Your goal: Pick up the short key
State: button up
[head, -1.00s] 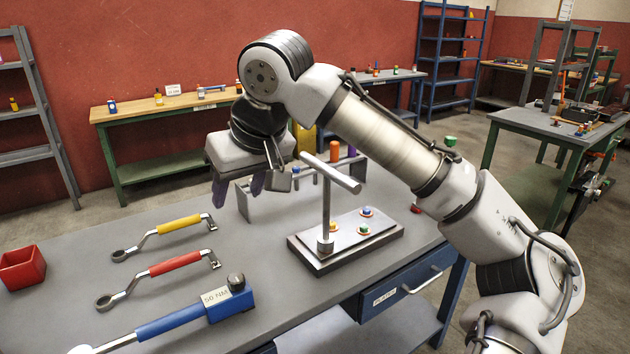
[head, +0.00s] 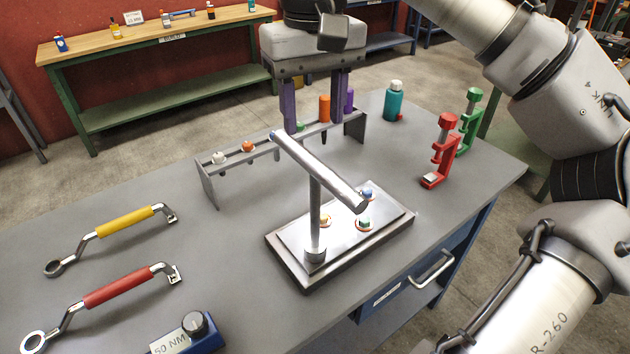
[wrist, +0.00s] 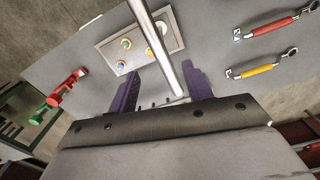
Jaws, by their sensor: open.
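Contact is not clear. In the wrist view my gripper (wrist: 160,73) is empty between its fingertips, with a silver bar crossing in front.
A silver T-shaped tool (head: 316,205) stands on a metal plate (head: 290,258) with coloured screws, close to the gripper. Red (head: 440,155) and green (head: 468,125) clamps and a teal bottle (head: 394,103) stand right. Yellow (head: 122,222) and red (head: 115,286) wrenches lie left.

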aim_at(313, 161)
notch_tip(313, 161, down, 8)
jog(key=shift+s+r, duration=0.1)
jog(key=shift+s, duration=0.05)
jog(key=shift+f+p, duration=0.4)
jog(key=shift+f, duration=2.25)
grip_shut()
